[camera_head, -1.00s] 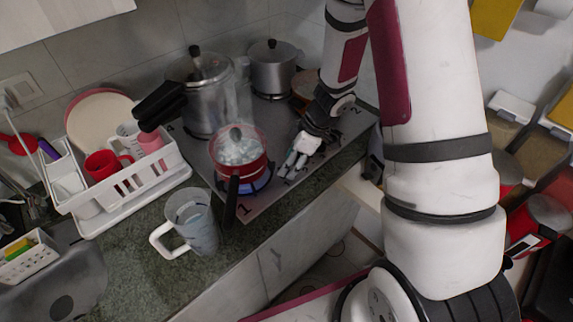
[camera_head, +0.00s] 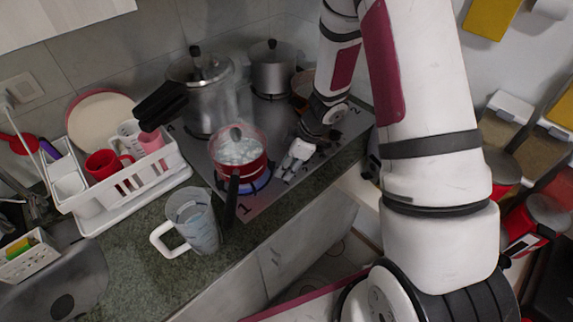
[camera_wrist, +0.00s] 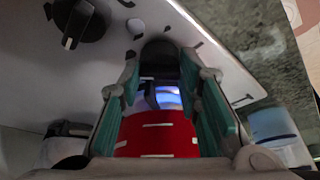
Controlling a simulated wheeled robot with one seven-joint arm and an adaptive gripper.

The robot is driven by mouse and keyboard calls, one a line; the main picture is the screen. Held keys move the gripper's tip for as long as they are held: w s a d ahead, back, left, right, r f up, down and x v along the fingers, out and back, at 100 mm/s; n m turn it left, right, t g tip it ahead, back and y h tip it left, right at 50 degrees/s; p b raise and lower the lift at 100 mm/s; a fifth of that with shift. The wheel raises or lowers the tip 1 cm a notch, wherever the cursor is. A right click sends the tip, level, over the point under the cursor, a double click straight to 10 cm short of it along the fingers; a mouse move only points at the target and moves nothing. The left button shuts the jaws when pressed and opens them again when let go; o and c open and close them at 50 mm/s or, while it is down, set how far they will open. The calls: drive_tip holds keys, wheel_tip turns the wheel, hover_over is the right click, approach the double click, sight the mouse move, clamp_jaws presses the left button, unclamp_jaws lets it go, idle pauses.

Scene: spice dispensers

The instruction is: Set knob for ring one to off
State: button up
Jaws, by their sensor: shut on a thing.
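The red pot (camera_head: 240,175) of bubbling water stands on the ring near the "1" mark, and a blue flame (camera_head: 258,182) shows under it. My gripper (camera_head: 288,176) is at the hob's front edge, right of the pot. In the wrist view, its two teal-padded fingers (camera_wrist: 160,90) are on either side of a dark rounded knob (camera_wrist: 158,52) and shut on it. The fingers hide part of this knob, so its pointer cannot be read. The flame also shows in the wrist view (camera_wrist: 168,97).
Another black knob (camera_wrist: 78,22) is beside the gripper on the hob panel. A glass jug (camera_head: 192,222), a tall steel pot (camera_head: 205,105) and a white dish rack (camera_head: 150,175) stand nearby.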

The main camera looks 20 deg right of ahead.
drive_tip(key=shift+n, duration=0.3)
drive_tip(key=shift+w+n+g+b, duration=0.1)
drive_tip(key=shift+n+g+b, duration=0.65)
drive_tip(key=shift+n, duration=1.65)
drive_tip(key=shift+d+g, duration=0.1)
drive_tip(key=shift+g, duration=0.15)
drive_tip(key=o, duration=1.2)
drive_tip(key=shift+c, duration=0.2)
drive_tip(key=shift+r+y, duration=0.1)
drive_tip(key=shift+y, duration=0.2)
drive_tip(key=v, duration=1.1)
drive_tip(key=shift+r, duration=0.4)
drive_tip(key=shift+w+d, duration=0.1)
drive_tip(key=shift+w, duration=0.05)
drive_tip(key=shift+c, duration=0.2)
